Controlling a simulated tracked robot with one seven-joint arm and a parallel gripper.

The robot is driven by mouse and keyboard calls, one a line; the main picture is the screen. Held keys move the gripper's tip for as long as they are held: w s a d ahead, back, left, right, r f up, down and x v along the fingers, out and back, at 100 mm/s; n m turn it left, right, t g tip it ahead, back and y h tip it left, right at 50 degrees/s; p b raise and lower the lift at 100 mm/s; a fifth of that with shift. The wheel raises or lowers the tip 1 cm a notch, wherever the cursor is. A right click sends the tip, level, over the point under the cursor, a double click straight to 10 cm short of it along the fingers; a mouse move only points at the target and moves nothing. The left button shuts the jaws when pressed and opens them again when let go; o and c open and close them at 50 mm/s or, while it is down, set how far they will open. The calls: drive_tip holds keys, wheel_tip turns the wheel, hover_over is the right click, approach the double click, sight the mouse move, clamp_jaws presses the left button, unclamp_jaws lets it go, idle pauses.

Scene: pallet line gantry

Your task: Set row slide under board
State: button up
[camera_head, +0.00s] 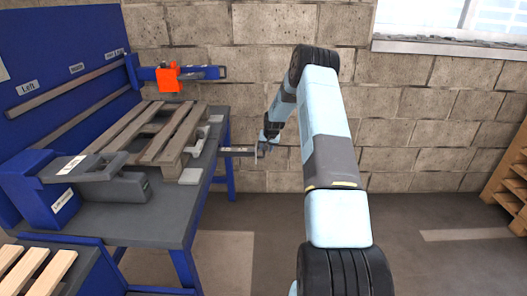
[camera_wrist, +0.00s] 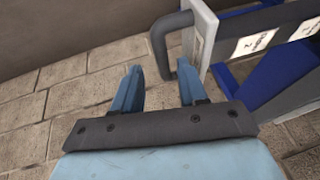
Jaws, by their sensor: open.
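The row slide appears to be the dark bar (camera_head: 238,152) that sticks out from the right side of the bench. In the wrist view the bar (camera_wrist: 292,18) carries white labels, too blurred to read surely, and ends in a grey plate with a dark looped handle (camera_wrist: 157,52). My gripper (camera_head: 262,149) is at the bar's outer end. In the wrist view my gripper (camera_wrist: 158,86) is open and empty, with the handle just beyond its fingertips; contact cannot be told. A wooden pallet with boards (camera_head: 172,136) lies on the bench top.
The grey bench (camera_head: 160,215) has blue legs and a blue labelled back panel (camera_head: 60,50). An orange block (camera_head: 168,78) hangs on a blue gantry arm above the pallet. A grey clamp-like unit (camera_head: 110,185) sits at the front left. Floor right of my arm is clear; wooden racking (camera_head: 510,185) stands far right.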

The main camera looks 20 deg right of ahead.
drive_tip(key=v, duration=1.2)
drive_tip(key=shift+w+f, duration=0.1)
drive_tip(key=s+a+r+n, duration=0.1)
drive_tip(key=s+a+r, duration=0.4)
drive_tip(key=s+r, duration=0.3)
drive_tip(key=s+a+r+n+h, duration=0.1)
drive_tip(key=s+a+r, duration=0.5)
drive_tip(key=r, duration=0.5)
drive_tip(key=s+a+r+n, duration=0.1)
drive_tip(key=s+a+r, duration=0.4)
drive_tip(key=s+r, duration=0.35)
drive_tip(key=s+a+r, duration=0.1)
drive_tip(key=s+a, duration=0.1)
drive_tip(key=s, duration=0.8)
drive_tip(key=s+a+r+n, duration=0.1)
drive_tip(key=s+a+r, duration=0.1)
drive_tip(key=s, duration=0.8)
drive_tip(key=s+a+r+n+y, duration=0.1)
drive_tip(key=s+a, duration=0.2)
drive_tip(key=s, duration=0.7)
drive_tip(key=shift+s+a+r+t, duration=0.2)
drive_tip(key=shift+s+t, duration=0.1)
